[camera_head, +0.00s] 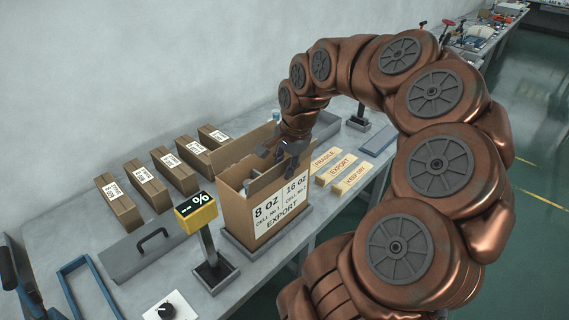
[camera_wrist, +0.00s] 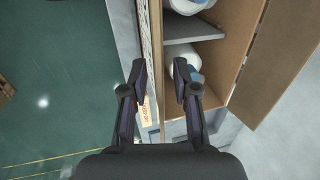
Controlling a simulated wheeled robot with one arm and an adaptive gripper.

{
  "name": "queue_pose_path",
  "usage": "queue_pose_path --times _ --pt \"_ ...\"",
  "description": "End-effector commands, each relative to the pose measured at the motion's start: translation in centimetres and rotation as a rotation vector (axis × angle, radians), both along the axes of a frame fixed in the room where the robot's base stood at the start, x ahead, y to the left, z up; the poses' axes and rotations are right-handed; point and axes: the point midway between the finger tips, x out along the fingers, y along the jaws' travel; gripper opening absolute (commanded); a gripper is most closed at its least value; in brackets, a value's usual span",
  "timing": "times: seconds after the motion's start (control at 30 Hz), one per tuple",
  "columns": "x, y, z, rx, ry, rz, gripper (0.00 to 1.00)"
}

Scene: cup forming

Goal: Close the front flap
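An open brown carton (camera_head: 237,211) with "8 oz", "16 oz" and "EXPORT" on its front stands on a grey base. Its labelled front side (camera_wrist: 154,45) shows nearly edge-on in the wrist view; I cannot tell clearly where wall ends and front flap begins. The rear flap (camera_wrist: 283,65) stands spread outward. White rounded items (camera_wrist: 188,62) and a grey divider (camera_wrist: 194,29) show inside. My gripper (camera_head: 292,160) is at the carton's right end. In the wrist view my gripper (camera_wrist: 159,68) is open, one finger each side of the front side; contact is unclear.
A yellow display (camera_head: 196,211) on a post stands close to the carton's left. Several closed boxes (camera_head: 147,185) line the back. Wooden label blocks (camera_head: 340,165) lie right of the carton. A grey handled plate (camera_head: 140,252) lies at front left.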

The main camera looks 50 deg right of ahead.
Motion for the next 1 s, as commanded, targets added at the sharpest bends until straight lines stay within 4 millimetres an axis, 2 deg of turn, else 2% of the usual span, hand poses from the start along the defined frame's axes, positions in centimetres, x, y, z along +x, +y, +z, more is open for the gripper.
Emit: queue_pose_path --times 0.23,0.53,1.0 --pt "0.02 -0.02 -0.06 -0.001 -0.001 0.0 0.29" --pt "0.04 -0.02 -0.03 0.0 -0.001 0.0 0.0" --pt "0.11 -0.02 -0.12 0.0 0.003 0.0 0.0"
